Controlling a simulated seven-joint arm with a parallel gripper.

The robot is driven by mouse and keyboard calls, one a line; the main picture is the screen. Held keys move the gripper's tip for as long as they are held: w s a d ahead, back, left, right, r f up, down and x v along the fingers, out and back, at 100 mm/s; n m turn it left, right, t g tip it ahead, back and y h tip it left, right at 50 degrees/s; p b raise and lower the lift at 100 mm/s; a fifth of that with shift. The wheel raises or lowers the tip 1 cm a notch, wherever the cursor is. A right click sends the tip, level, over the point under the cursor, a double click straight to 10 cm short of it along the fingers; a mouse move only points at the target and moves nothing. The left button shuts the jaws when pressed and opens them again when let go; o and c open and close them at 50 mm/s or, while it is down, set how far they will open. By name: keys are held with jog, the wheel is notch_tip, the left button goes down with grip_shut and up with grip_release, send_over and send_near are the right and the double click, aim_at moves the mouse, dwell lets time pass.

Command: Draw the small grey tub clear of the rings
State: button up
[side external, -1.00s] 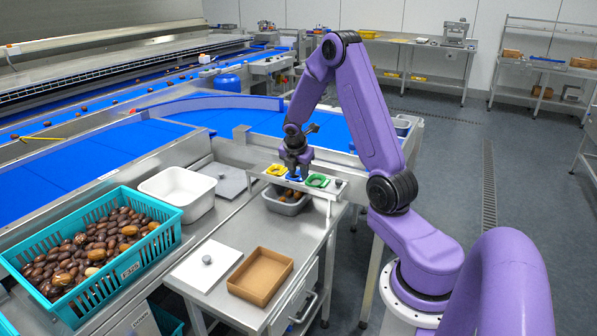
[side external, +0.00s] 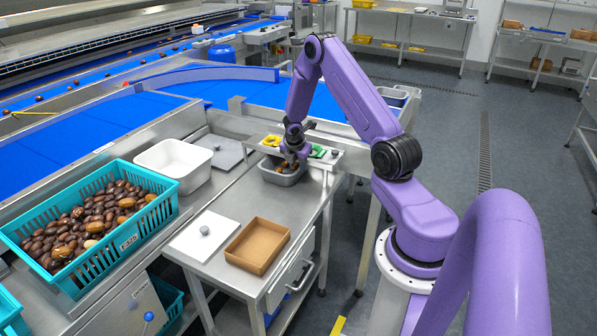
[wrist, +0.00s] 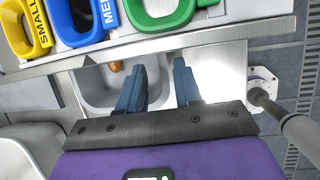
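The small grey tub (side external: 282,179) stands on the steel bench, partly under the ring plate, with brown dates in it. In the wrist view the tub (wrist: 97,92) shows beneath the plate's edge, with one orange-brown date visible. The yellow ring (wrist: 27,30), blue ring (wrist: 80,22) and green ring (wrist: 160,12) sit in a row on the plate. My gripper (wrist: 160,72) is open and empty, its fingers either side of the tub's right wall as seen from above. In the side view my gripper (side external: 291,161) is low at the tub; whether it touches is unclear.
A white tub (side external: 174,180), teal date crate (side external: 75,277), white lidded plate (side external: 187,247) and cardboard tray (side external: 240,266) stand nearby. Bare steel bench (side external: 262,203) lies between the grey tub and the cardboard tray.

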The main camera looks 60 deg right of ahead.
aim_at(298, 175)
jog(key=shift+x, duration=2.7)
grip_shut()
